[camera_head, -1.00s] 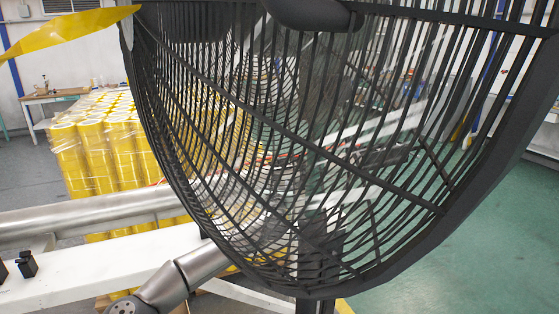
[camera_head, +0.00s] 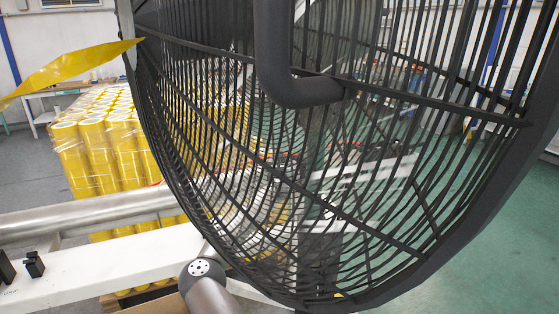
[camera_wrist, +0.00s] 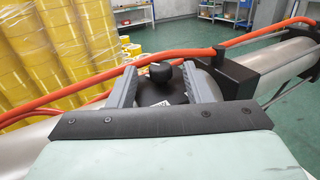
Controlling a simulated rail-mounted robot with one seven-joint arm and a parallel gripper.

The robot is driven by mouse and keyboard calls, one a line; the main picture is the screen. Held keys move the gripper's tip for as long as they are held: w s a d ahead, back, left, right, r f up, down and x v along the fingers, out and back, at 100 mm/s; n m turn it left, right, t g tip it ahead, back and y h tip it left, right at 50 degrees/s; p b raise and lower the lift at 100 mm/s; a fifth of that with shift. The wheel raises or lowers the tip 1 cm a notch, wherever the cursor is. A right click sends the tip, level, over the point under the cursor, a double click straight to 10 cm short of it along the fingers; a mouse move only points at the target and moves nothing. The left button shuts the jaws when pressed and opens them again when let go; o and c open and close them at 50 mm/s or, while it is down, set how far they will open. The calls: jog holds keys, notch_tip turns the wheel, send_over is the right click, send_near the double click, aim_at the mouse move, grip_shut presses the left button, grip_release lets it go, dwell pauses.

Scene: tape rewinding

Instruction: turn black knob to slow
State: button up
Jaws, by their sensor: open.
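The black knob (camera_wrist: 161,72) shows in the wrist view as a small round-topped cap on a dark rounded base with white labels. My gripper (camera_wrist: 159,69) is open. Its two grey fingers stand left and right of the knob in this view, with gaps on both sides, and they do not appear to touch it. The lower part of the base is hidden behind my gripper's dark edge. No slow marking can be read. In the head view I cannot make out the knob or my gripper.
A dark slatted cage (camera_head: 300,175) fills much of the head view. An orange hose (camera_wrist: 255,35) runs behind the knob beside a metal roller (camera_wrist: 290,58). Wrapped yellow rolls (camera_head: 110,140) stand at left. A white beam (camera_head: 90,280) holds small black blocks (camera_head: 34,265). Green floor is clear at right.

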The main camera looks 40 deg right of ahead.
jog(key=shift+w+d, duration=0.2)
grip_shut()
jog(key=c, duration=1)
grip_release()
jog(key=shift+f+b, duration=0.15)
jog(key=shift+b, duration=0.35)
